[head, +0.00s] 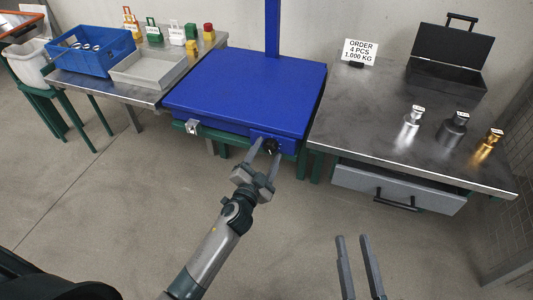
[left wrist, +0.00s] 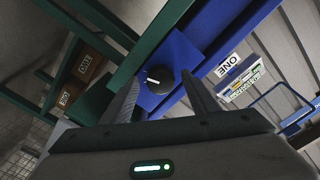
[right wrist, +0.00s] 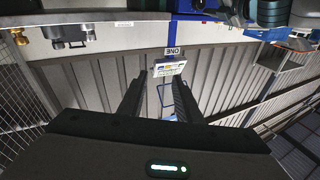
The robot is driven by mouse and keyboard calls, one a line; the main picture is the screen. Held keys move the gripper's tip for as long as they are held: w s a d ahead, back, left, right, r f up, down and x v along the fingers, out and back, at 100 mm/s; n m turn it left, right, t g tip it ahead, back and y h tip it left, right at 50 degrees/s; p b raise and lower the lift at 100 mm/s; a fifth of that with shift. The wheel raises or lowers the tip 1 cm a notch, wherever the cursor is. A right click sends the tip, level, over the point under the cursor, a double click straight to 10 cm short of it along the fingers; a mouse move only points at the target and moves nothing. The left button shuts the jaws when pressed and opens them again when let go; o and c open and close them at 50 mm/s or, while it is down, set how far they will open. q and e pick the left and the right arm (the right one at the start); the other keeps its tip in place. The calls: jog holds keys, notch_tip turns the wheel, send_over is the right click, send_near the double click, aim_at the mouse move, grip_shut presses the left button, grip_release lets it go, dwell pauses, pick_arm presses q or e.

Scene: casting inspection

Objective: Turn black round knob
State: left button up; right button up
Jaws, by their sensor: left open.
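The black round knob (head: 270,146) sits on the front face of the blue box (head: 245,90), near its right end. In the left wrist view the knob (left wrist: 160,81) shows a white pointer mark and lies between the two fingers, nearer the left one. My left gripper (head: 267,150) is open with its fingertips on either side of the knob; I cannot tell whether they touch it. My right gripper (head: 352,240) is open and empty, low in front of the right table. In the right wrist view its fingers (right wrist: 155,85) are apart with nothing between them.
The right table (head: 370,125) holds several metal weights (head: 452,128), an open black case (head: 447,75) and an order sign (head: 359,51). Its drawer (head: 400,187) juts out at the front. A blue crate (head: 92,55) stands left. The floor in front is clear.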

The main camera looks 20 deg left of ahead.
pick_arm(q)
jog(key=shift+s, duration=0.1)
jog(key=s, duration=1.7)
jog(key=shift+s+a, duration=0.15)
jog(key=shift+a, duration=0.15)
pick_arm(e)
jog(key=shift+w+f, duration=0.1)
jog(key=shift+f, duration=0.35)
